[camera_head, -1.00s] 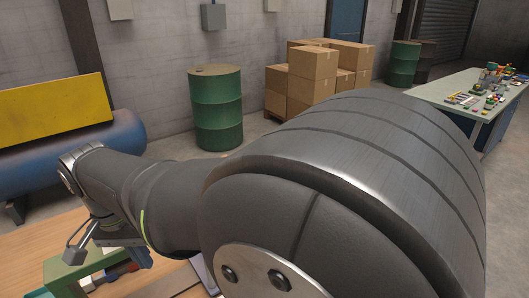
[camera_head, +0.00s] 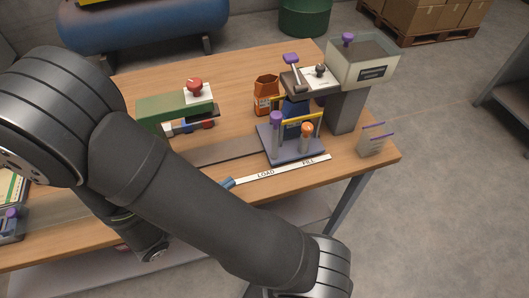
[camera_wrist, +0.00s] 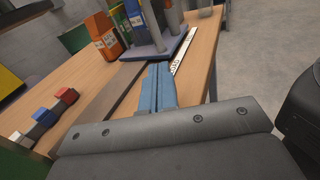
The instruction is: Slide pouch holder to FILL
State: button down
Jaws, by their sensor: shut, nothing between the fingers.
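The pouch holder (camera_head: 272,146) is a grey-purple plate with posts, one purple-topped and one orange-topped, and yellow bars around a blue pouch (camera_head: 293,116). It stands behind a white strip (camera_head: 285,171) marked LOAD and FILL, its plate spanning beside both words. I cannot tell its exact stop. My gripper (camera_head: 228,183) shows as blue fingertips at the strip's left end, left of the holder and apart from it. In the wrist view, the shut, empty blue fingers (camera_wrist: 158,88) point at the near edge of the holder plate (camera_wrist: 153,48).
A dark track (camera_head: 225,155) runs left from the holder. A hopper (camera_head: 362,66) on a grey column stands right of it. An orange pouch (camera_head: 266,95) is behind it. A green unit with a red knob (camera_head: 195,86) sits left. A small grey block (camera_head: 372,142) is near the table's right corner.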

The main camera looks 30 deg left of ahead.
aim_at(275, 148)
jog(key=shift+f+n+t+y, duration=0.1)
jog(key=shift+n+t+y, duration=0.3)
jog(key=shift+n, duration=0.3)
jog(key=x, duration=1.3)
jog(key=shift+w+d, duration=0.1)
jog(key=shift+w, duration=0.25)
jog(key=shift+w+d, duration=0.45)
jog(key=shift+w, duration=0.1)
jog(key=shift+w+d, duration=0.1)
jog(key=shift+d, duration=0.1)
